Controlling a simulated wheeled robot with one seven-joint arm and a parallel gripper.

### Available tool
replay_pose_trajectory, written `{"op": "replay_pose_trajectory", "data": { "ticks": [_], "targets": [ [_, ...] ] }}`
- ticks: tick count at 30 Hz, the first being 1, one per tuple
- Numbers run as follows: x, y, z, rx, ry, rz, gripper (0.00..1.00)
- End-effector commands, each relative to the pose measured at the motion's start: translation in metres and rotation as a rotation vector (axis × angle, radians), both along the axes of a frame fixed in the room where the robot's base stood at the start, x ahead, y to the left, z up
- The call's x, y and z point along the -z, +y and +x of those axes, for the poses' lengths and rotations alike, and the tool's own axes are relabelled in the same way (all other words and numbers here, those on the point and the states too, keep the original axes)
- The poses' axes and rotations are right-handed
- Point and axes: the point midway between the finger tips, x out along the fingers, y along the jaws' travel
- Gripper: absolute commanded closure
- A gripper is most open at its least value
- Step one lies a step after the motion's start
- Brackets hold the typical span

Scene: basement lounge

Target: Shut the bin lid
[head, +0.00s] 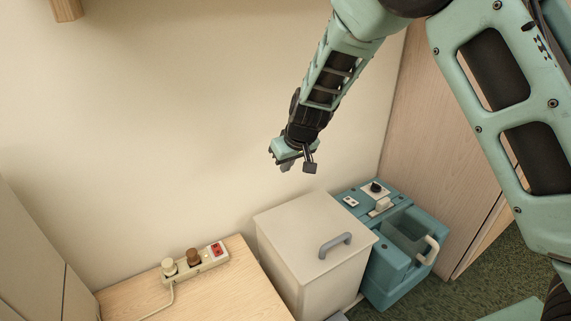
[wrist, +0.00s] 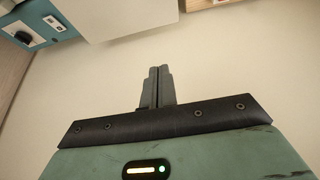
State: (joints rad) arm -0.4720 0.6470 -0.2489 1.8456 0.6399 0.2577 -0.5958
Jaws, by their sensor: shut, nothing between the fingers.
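The bin (head: 330,285) is a cream box in the lower middle of the head view. Its lid (head: 300,232) lies flat across the top, with a grey handle (head: 335,244) near the front right. The lid looks down on the bin. My gripper (head: 298,166) is above and behind the lid, near the wall, apart from it and empty. In the wrist view the two fingers (wrist: 158,75) are together, with the pale wall behind them. A cream edge, likely the bin (wrist: 125,15), shows at the top of the wrist view.
A teal machine (head: 400,245) with an open tub and a pale handle stands right of the bin. A wooden tabletop (head: 225,290) with a power strip (head: 195,262) is on the left. A wooden panel (head: 440,150) rises on the right. The air above the lid is clear.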

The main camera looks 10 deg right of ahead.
Motion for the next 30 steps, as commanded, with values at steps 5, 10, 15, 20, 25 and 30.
{"op": "replay_pose_trajectory", "data": {
  "ticks": [5, 10, 15, 20, 25, 30],
  "targets": [
    [-0.002, 0.000, 0.000, 0.000, 0.000, 0.000, 1.00],
    [-0.021, -0.001, -0.003, -0.001, -0.001, 0.000, 1.00],
    [-0.040, -0.002, -0.007, -0.001, -0.001, 0.000, 1.00],
    [-0.058, -0.003, -0.011, -0.001, -0.001, 0.000, 1.00],
    [-0.077, -0.005, -0.015, 0.000, 0.000, 0.000, 1.00],
    [-0.090, -0.006, -0.018, -0.001, 0.000, 0.000, 1.00]
  ]
}}
